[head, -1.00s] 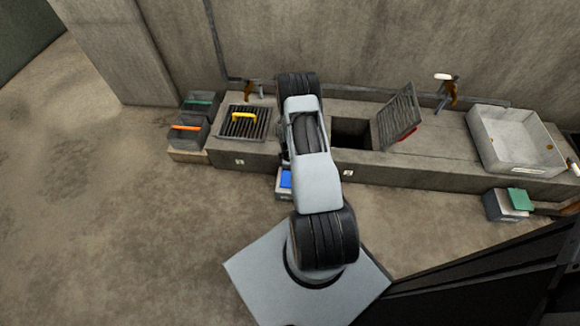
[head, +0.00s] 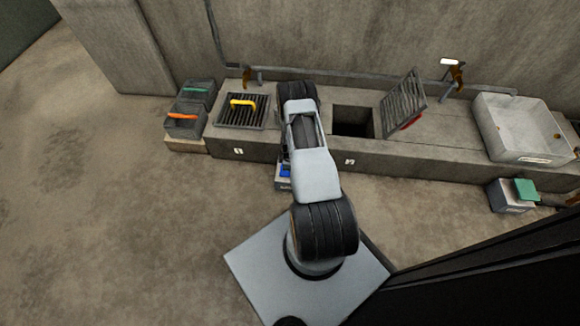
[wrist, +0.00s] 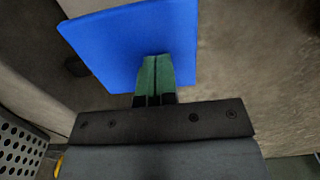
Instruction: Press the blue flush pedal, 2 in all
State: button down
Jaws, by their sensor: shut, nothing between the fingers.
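The blue flush pedal (head: 285,170) sits on a small box low in front of the concrete bench, partly hidden behind my arm in the head view. In the wrist view the blue pedal (wrist: 130,45) fills the upper left as a flat plate. My gripper (wrist: 155,62) is shut and empty, with its green fingertips together over the lower part of the pedal plate. I cannot tell whether the tips touch the plate. My arm hides the gripper in the head view.
A green pedal box (head: 512,194) stands at the right. The bench holds a grate with a yellow handle (head: 241,102), an open square hole (head: 352,121) with a raised grate (head: 403,100), and a white basin (head: 520,128). Two bins (head: 186,119) stand at the left. Floor at left is clear.

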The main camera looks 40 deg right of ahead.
jog(key=shift+f, duration=0.1)
jog(key=f+b, duration=0.1)
jog(key=b, duration=0.1)
jog(key=f+b, duration=0.2)
jog(key=shift+s+a+f, duration=0.2)
jog(key=shift+f, duration=0.1)
jog(key=shift+s+r, duration=0.1)
jog(key=shift+a, duration=0.1)
notch_tip(320, 180, up, 14)
jog(key=s+a+p, duration=0.2)
jog(key=p, duration=0.6)
jog(key=shift+a+r, duration=0.1)
jog(key=shift+r, duration=0.05)
dwell(0.4)
